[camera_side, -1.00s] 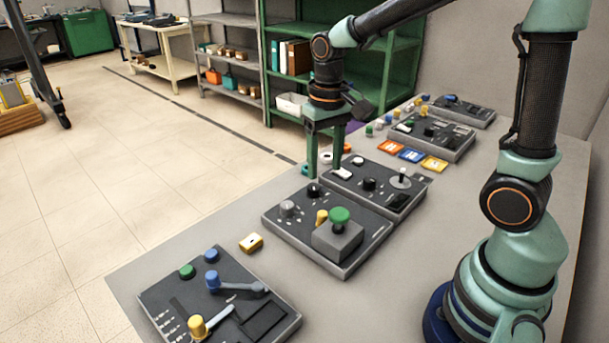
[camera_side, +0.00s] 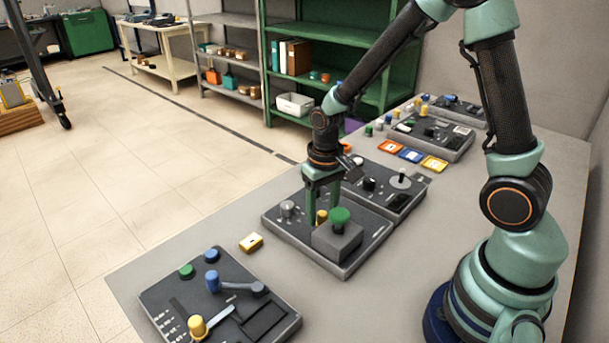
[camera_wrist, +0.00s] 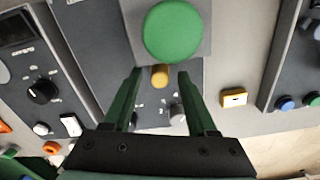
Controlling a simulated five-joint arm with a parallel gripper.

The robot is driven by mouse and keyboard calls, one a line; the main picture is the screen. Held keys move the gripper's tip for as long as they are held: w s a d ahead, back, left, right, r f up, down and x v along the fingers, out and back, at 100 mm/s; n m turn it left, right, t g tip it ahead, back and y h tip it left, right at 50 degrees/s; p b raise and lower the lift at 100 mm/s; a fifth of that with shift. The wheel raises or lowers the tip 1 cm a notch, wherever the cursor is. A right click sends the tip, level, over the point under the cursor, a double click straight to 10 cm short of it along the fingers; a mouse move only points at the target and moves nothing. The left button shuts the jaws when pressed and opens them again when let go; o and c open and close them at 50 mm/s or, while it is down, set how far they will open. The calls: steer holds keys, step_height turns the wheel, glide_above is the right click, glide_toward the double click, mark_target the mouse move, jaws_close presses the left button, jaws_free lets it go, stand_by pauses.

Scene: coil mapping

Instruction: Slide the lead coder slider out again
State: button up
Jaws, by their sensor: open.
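A small yellow knob (camera_side: 321,217) stands just beside the grey block under the green button. In the wrist view the yellow knob (camera_wrist: 160,76) shows between the two fingertips (camera_wrist: 159,80), with a gap on each side. I cannot tell contact or height. No readable label shows which part is the lead coder slider. A white piece (camera_wrist: 71,124) sits on the adjoining panel.
The adjoining panel (camera_side: 400,206) has a black knob and a small lever. A front panel (camera_side: 160,292) holds blue, green and yellow knobs. A yellow block (camera_side: 251,243) lies on bare table between panels. Coloured tiles (camera_side: 411,155) lie farther back.

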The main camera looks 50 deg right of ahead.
jaws_close()
steer(key=shift+d, duration=0.1)
stand_by(1.4)
